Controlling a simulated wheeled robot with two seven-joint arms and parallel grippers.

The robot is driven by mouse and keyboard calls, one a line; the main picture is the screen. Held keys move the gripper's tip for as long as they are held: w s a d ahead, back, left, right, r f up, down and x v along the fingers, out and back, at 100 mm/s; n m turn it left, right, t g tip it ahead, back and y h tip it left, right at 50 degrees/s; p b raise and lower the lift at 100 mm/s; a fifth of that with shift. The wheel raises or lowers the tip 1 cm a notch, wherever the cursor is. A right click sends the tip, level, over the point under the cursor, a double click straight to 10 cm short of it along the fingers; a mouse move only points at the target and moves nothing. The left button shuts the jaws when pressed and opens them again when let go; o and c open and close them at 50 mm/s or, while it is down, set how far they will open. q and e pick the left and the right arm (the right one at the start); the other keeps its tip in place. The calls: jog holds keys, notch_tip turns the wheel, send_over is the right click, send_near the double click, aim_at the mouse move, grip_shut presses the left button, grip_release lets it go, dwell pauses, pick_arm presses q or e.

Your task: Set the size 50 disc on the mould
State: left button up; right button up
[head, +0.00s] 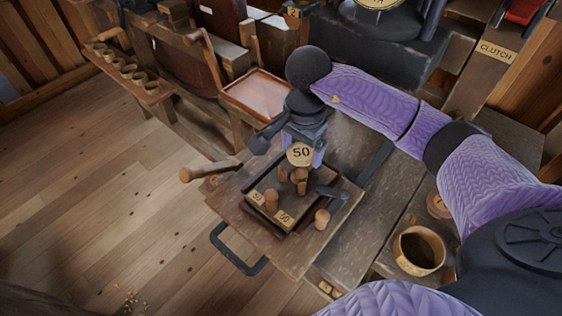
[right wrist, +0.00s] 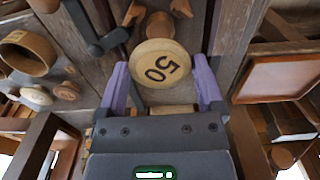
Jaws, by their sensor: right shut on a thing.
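The size 50 disc (head: 300,153) is a pale round wooden piece with a dark "50" on its face. My right gripper (head: 303,157) is shut on it, with a purple finger at each side; this also shows in the right wrist view, where the disc (right wrist: 158,64) sits between the fingertips. What looks like the mould (head: 269,222) is a dark wooden block with lettered tags and upright pegs on the bench. In the head view the disc appears just over its pegs; I cannot tell whether they touch. My left gripper is not in view.
A wooden peg (head: 322,219) stands at the block's right corner. A wooden mug (head: 419,250) stands at the bench's right. A pinkish shallow tray (head: 262,92) lies behind. A wooden handle (head: 211,171) sticks out at left. A rack of small cups (head: 127,72) stands far left.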

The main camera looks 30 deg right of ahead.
aim_at(300, 172)
notch_tip(300, 172, down, 5)
jog(key=shift+f, duration=0.1)
jog(key=shift+f+b, duration=0.2)
jog(key=shift+b, duration=0.3)
jog(key=o, duration=0.9)
notch_tip(300, 172, up, 13)
jog(key=shift+f+p, duration=0.15)
jog(key=shift+p, duration=0.65)
